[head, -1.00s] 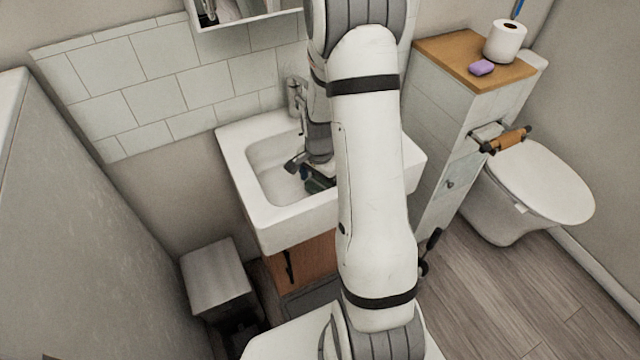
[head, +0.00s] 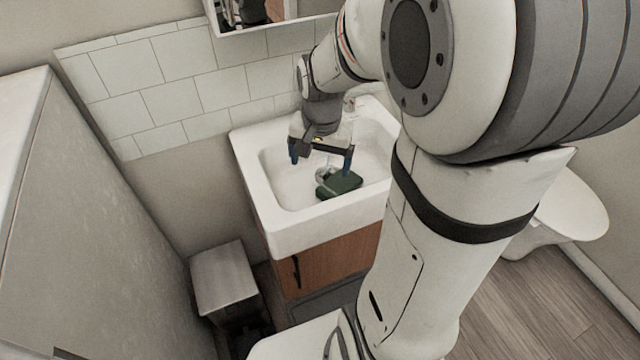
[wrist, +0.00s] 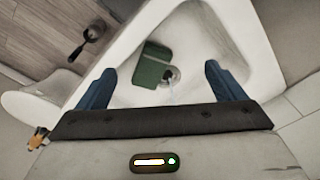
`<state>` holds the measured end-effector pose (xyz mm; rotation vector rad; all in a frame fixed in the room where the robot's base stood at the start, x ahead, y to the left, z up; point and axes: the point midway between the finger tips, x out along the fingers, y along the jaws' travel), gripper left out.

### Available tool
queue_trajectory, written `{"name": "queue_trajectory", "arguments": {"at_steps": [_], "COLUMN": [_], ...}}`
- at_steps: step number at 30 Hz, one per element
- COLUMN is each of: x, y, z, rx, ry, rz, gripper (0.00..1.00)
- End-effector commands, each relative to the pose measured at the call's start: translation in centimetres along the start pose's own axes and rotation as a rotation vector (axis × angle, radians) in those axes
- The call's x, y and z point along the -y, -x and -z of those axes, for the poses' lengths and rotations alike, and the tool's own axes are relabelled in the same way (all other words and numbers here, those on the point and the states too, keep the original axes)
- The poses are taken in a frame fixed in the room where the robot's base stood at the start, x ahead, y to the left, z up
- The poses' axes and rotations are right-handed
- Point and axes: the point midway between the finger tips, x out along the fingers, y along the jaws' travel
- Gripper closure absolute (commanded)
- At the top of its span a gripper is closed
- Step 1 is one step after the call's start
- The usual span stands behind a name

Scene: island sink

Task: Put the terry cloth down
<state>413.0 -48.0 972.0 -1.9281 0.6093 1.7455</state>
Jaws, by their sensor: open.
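The terry cloth (head: 342,183) is a dark green folded piece lying on the bottom of the white sink basin (head: 281,222). It also shows in the wrist view (wrist: 151,66), next to the round drain. My gripper (head: 322,166) is open above the basin, with its two blue fingers spread wide. In the wrist view my gripper (wrist: 160,84) has nothing between its fingers, and the cloth lies apart from them, below.
The sink's raised rim surrounds the basin, and a tiled wall (head: 170,100) with a mirror cabinet (head: 262,28) stands behind it. A grey bin (head: 222,280) is on the floor at the left. A toilet (head: 570,205) is at the right, partly hidden by my arm.

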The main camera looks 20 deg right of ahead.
Motion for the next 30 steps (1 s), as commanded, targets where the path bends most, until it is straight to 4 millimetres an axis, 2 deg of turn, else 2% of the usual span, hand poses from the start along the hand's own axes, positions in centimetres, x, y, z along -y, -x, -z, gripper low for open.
{"name": "queue_trajectory", "arguments": {"at_steps": [1,6,12,17,26,30], "x": [-0.1,-1.0,-2.1,-2.6,-2.6,-2.6], "y": [1.5,4.6,6.0,6.2,6.4,6.3], "z": [-1.7,-6.9,-10.5,-11.2,-11.2,-11.2], "rx": [-0.022,-0.072,-0.11,-0.118,-0.119,-0.119], "ry": [0.089,0.386,0.604,0.658,0.658,0.658], "rz": [0.014,0.04,0.052,0.053,0.054,0.054], "gripper": [0.11,0.11,0.11,0.11,0.11,0.22]}}
